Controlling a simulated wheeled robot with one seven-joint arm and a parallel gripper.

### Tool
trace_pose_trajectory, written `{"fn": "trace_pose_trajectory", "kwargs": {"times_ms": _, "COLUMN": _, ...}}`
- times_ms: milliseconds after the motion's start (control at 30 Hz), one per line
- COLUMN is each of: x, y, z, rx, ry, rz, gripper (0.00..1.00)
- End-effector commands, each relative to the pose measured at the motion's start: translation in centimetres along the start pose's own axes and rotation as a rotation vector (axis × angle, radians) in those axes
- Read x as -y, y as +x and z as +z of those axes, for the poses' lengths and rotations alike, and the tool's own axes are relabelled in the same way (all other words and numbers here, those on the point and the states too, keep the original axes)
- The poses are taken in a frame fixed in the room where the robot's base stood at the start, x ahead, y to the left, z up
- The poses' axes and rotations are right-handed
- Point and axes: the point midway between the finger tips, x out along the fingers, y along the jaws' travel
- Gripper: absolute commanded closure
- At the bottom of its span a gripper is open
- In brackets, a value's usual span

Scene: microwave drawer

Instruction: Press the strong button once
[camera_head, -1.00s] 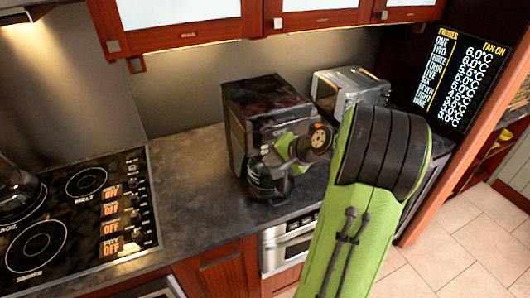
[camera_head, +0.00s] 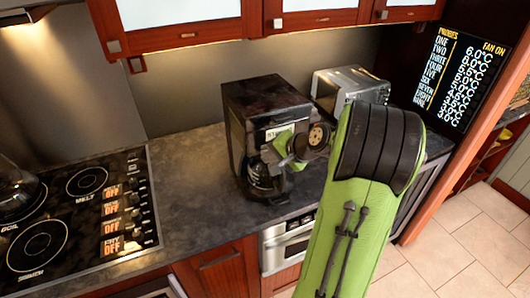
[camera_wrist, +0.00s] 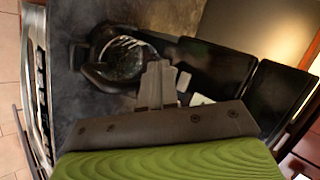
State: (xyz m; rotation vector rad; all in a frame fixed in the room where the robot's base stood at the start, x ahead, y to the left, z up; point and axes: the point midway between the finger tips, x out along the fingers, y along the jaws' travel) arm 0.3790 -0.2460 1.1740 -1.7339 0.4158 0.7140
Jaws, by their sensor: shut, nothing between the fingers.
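The black coffee machine (camera_head: 262,100) stands on the counter, with a glass carafe (camera_head: 260,178) in its lower bay. A pale label (camera_head: 279,131) starting with "ST" shows on its front; the rest is covered or too small to read. My gripper (camera_head: 283,148) is at the front of the machine, just below this label. In the wrist view, my shut, empty fingers (camera_wrist: 158,75) point at the machine's front beside the carafe (camera_wrist: 120,57). A small grey button-like piece (camera_wrist: 183,81) and a pale piece (camera_wrist: 201,99) lie just right of the fingers. Contact cannot be told.
A toaster oven (camera_head: 350,88) stands right of the machine, behind my arm. A stove (camera_head: 75,215) with knobs is at the left. The counter (camera_head: 195,165) between stove and machine is clear. Wall cabinets (camera_head: 190,20) hang above.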

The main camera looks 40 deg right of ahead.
Motion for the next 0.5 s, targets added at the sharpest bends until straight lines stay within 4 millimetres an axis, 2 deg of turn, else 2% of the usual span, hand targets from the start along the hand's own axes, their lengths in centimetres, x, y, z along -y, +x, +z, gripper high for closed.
{"fn": "trace_pose_trajectory", "kwargs": {"times_ms": 500, "x": -0.8, "y": -1.1, "z": 0.8, "rx": 0.000, "ry": -0.001, "rz": 0.000, "gripper": 1.00}}
